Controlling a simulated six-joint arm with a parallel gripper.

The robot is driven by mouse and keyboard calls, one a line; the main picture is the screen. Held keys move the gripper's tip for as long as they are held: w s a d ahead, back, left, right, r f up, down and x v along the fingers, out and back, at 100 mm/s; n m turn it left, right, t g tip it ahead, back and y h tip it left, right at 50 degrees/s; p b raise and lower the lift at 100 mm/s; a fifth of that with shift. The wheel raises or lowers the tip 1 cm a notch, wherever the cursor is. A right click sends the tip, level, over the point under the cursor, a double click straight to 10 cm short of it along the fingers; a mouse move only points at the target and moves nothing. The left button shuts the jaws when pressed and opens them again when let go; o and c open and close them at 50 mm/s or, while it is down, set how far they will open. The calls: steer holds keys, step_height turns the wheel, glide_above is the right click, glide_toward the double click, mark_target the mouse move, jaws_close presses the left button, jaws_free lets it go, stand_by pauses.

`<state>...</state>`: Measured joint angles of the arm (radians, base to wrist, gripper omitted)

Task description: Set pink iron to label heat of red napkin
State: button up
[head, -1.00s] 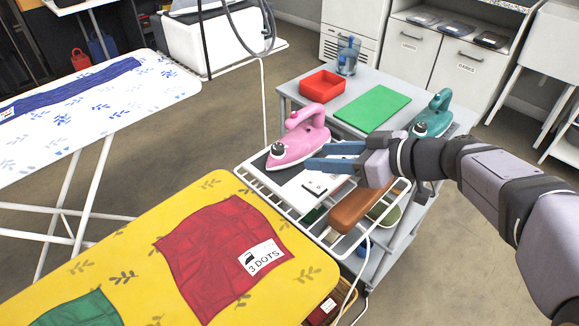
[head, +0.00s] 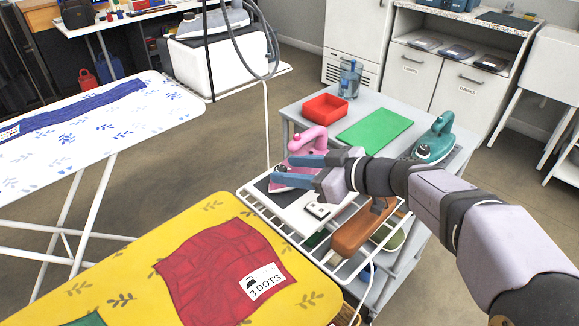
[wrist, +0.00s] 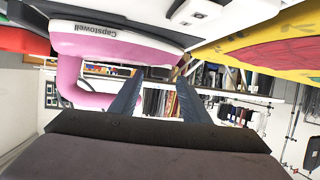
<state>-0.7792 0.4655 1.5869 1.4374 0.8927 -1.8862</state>
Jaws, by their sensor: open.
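The pink iron (head: 309,143) rests on the dark pad of the white wire rack at the end of the yellow ironing board. My gripper (head: 302,170) is open, its two blue fingers in front of the iron and hiding part of its body and its dial. In the wrist view the iron (wrist: 115,47) fills the upper left, with its handle left of my fingers (wrist: 155,85); nothing shows between them. The iron's dial setting cannot be read.
A grey cart (head: 283,112) behind the rack holds a red tray (head: 325,109), a green mat (head: 375,131), a glass (head: 349,80) and a teal iron (head: 434,138). A white patterned board (head: 150,115) stands at left.

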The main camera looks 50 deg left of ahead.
steer(key=shift+s+a+f, duration=0.1)
steer(key=shift+a+f, duration=0.1)
steer(key=shift+a, duration=0.25)
steer(key=c, duration=1.1)
steer(key=shift+o, duration=0.2)
steer(key=shift+f+t+b, duration=0.15)
steer(key=shift+t+b, duration=0.15)
steer(key=shift+b, duration=0.5)
